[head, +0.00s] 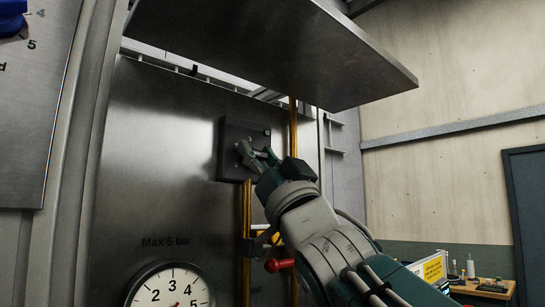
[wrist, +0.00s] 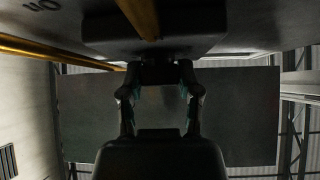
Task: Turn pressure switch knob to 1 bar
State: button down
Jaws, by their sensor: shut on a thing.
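The pressure switch is a dark square box (head: 230,134) on the metal wall in the head view. It also shows as a dark block (wrist: 100,32) at the top of the wrist view. My gripper (head: 257,155) reaches it from the lower right, and its fingers are shut on the switch's knob at the front of the box. In the wrist view both fingers of my gripper (wrist: 159,72) converge at the box's face. The knob is mostly hidden by the fingers, and its setting cannot be read.
A round pressure gauge (head: 170,290) below left shows 2 to 5 under "Max 5 bar"; its lower part is cut off. A metal panel (head: 270,45) juts out above my arm. Brass pipes (head: 246,215) run vertically beside the switch. A red handle (head: 279,265) sits close to my arm.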

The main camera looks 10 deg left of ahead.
jog(key=shift+n+g+y, duration=0.5)
jog(key=shift+n, duration=0.2)
jog(key=shift+c, duration=1.5)
grip_release()
jog(key=v, duration=1.2)
jog(key=shift+s+a, duration=0.1)
